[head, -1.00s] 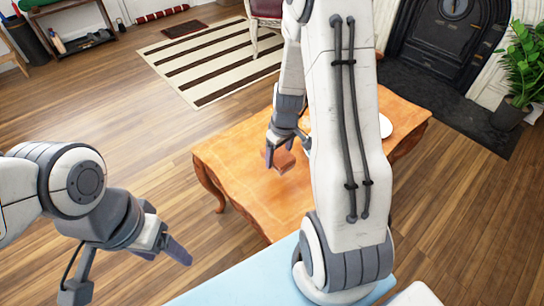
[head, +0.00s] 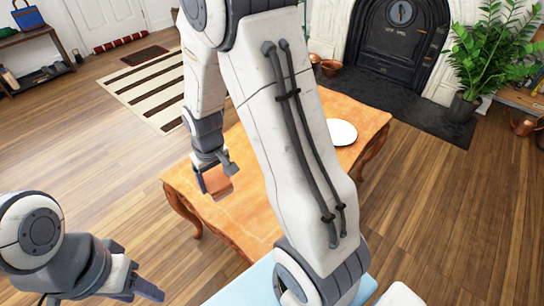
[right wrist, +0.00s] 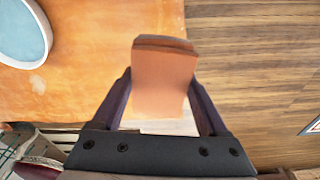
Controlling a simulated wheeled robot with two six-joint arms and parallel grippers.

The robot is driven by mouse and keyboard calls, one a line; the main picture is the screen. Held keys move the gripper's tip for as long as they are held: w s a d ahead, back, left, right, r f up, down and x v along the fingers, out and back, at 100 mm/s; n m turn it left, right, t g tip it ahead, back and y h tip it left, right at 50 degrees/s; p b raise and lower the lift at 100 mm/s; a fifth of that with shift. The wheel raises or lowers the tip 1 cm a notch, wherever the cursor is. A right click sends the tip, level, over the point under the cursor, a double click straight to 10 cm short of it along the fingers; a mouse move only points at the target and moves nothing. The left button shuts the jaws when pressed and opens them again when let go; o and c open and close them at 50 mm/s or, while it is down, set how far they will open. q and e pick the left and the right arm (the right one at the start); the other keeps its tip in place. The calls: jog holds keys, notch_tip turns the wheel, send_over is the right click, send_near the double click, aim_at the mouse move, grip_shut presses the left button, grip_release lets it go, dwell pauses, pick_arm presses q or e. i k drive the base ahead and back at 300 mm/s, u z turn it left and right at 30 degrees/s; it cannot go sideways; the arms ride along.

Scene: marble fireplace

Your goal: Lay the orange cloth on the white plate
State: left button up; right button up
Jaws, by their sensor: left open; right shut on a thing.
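The orange cloth (head: 219,189) is a small folded piece held by my right gripper (head: 214,177) above the left part of the wooden table. In the right wrist view the cloth (right wrist: 163,80) is between the two fingers, which are shut on it. The white plate (head: 341,132) lies on the table to the right of the gripper, behind my right arm. My left gripper (head: 145,289) is open and empty at the lower left, away from the table.
The orange-brown wooden table (head: 250,220) is bare around the cloth. My right arm hides its middle. A light blue surface (head: 245,292) is in front. A black fireplace (head: 398,40), a potted plant (head: 470,75) and a striped rug (head: 150,90) stand or lie farther back.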

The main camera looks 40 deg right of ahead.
aim_at(335, 133)
jog(key=k, duration=0.5)
jog(key=z, duration=2.3)
jog(key=i, duration=1.55)
jog(key=u, duration=2.5)
